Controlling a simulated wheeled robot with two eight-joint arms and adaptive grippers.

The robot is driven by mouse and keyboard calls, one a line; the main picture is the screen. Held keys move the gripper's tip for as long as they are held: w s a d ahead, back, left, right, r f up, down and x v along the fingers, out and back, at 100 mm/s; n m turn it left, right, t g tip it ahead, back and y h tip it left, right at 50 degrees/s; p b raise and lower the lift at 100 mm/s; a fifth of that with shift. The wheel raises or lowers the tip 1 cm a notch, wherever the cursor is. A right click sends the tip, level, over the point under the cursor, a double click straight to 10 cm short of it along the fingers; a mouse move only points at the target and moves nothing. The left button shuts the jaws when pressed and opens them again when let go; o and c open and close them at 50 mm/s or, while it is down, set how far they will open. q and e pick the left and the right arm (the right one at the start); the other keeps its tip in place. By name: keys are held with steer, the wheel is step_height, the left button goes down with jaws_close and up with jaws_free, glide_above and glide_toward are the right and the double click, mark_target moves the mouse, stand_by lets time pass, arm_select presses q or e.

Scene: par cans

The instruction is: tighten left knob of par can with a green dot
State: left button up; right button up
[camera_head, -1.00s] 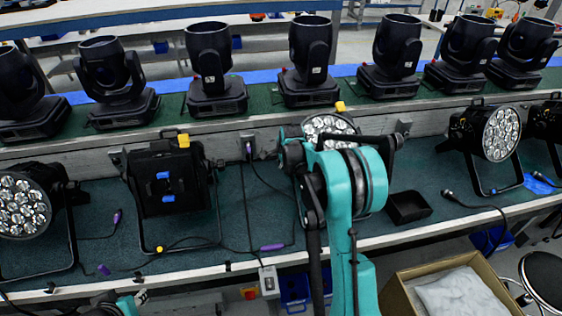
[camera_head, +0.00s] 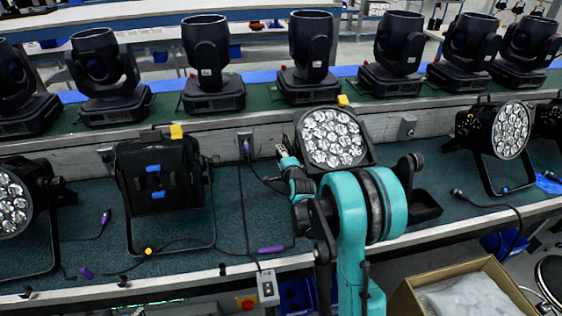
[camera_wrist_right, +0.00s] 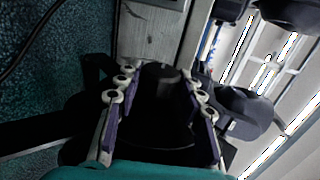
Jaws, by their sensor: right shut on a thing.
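A black par can (camera_head: 332,138) with a lit-looking cluster of round lenses stands mid-bench, facing me. No green dot shows; my right arm covers its lower part and bracket. My right gripper (camera_head: 284,160) is at its left side, in the knob area. In the right wrist view, the two fingers of my right gripper (camera_wrist_right: 159,82) are on either side of a dark round knob (camera_wrist_right: 160,76), and I take them as shut on it. The fingers' contact with it is dim. My left gripper is not in view.
A par can with a yellow dot (camera_head: 160,172) stands to the left, and one with a blue dot (camera_head: 508,130) to the right. Several moving-head lights (camera_head: 311,60) line the rear shelf. Cables lie on the bench. A cardboard box (camera_head: 405,298) stands at front right.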

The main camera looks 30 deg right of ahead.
stand_by(0.4)
steer(key=o, duration=1.2)
steer(key=shift+c, duration=0.2)
steer(key=shift+s, duration=0.1)
steer(key=v, duration=1.1)
steer(key=shift+s+a+f, duration=0.15)
steer(key=shift+s, duration=0.3)
